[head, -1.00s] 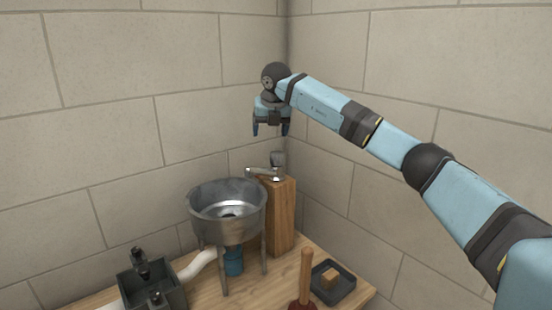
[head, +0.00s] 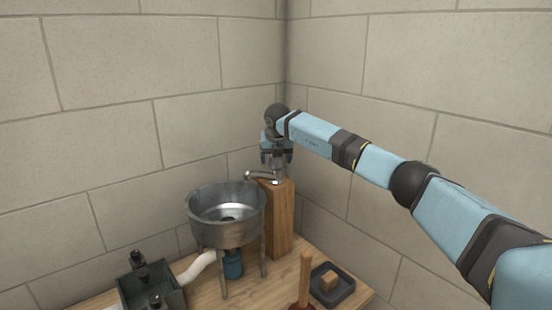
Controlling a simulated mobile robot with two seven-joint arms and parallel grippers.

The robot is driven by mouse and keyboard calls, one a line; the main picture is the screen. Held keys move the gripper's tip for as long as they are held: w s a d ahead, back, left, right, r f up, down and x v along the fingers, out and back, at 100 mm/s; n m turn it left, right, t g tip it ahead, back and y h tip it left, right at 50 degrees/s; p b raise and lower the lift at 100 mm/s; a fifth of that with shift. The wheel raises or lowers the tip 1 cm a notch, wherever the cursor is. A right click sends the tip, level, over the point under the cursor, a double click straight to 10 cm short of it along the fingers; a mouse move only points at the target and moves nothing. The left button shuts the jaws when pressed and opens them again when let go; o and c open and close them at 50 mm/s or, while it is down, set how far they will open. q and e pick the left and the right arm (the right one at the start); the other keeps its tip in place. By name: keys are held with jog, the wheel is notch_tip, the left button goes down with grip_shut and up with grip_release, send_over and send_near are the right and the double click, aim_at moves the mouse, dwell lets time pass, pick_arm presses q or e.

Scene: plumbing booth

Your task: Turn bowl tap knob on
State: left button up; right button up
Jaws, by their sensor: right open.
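The bowl tap (head: 263,176) is a metal spout with a knob (head: 279,172) at its right end, on top of a wooden block (head: 278,218). Its spout points left over the metal bowl (head: 225,215), which stands on thin legs. My right gripper (head: 277,162) is open and points down right above the tap, with its fingers around the top of the knob. The gripper partly hides the knob, and I cannot tell if the fingers touch it. My left gripper is not in view.
A white pipe (head: 197,266) and a blue part (head: 233,264) sit below the bowl. A dark box with fittings (head: 150,285) is at the front left. A plunger (head: 304,280) and a dark tray (head: 345,285) holding a block are at the front right. Brick walls (head: 190,100) meet behind the tap.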

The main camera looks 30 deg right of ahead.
jog(key=shift+f, duration=0.2)
jog(key=c, duration=0.9)
